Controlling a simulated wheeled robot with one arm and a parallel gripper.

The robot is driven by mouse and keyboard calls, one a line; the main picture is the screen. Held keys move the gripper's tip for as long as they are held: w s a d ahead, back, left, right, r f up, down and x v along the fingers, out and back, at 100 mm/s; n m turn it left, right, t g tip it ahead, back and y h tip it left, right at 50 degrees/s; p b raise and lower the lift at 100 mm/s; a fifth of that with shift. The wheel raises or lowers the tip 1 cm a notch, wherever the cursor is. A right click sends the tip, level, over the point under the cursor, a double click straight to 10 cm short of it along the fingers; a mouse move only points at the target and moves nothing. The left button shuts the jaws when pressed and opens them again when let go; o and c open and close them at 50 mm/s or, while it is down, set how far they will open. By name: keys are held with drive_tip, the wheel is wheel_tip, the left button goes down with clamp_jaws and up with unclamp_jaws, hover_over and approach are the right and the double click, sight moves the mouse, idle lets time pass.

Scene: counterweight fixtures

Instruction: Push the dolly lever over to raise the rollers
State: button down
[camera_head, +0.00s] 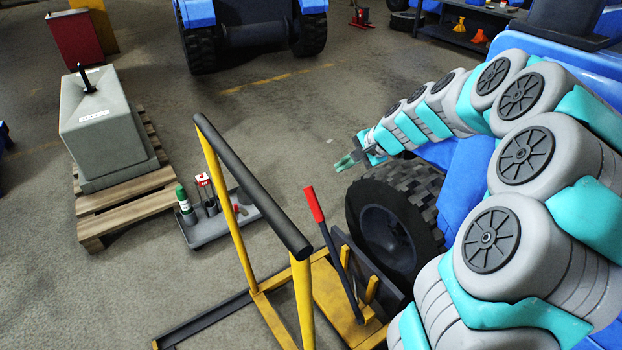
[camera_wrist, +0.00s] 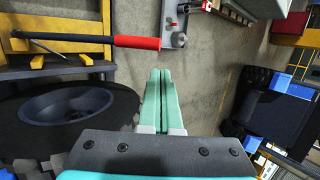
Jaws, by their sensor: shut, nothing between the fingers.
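The dolly lever (camera_head: 329,240) is a dark bar with a red grip (camera_head: 314,204). It rises from the yellow dolly (camera_head: 334,297) and leans to the upper left in the head view. In the wrist view the red grip (camera_wrist: 137,43) lies across the top, beyond my fingertips, with the dark bar running left. My gripper (camera_head: 346,162) is shut and empty, above the floor behind the wheel and to the upper right of the red grip. In the wrist view the green fingers (camera_wrist: 160,75) are together, apart from the grip. The rollers cannot be made out.
A black tyre (camera_head: 388,218) stands beside the dolly, under my arm. The dolly's tall handle (camera_head: 245,180) rises left of the lever. A grey tray (camera_head: 205,233) with bottles and a grey block (camera_head: 110,135) on a pallet (camera_head: 110,213) stand further left.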

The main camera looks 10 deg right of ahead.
drive_tip(key=x, duration=1.4)
drive_tip(key=shift+p, duration=0.4)
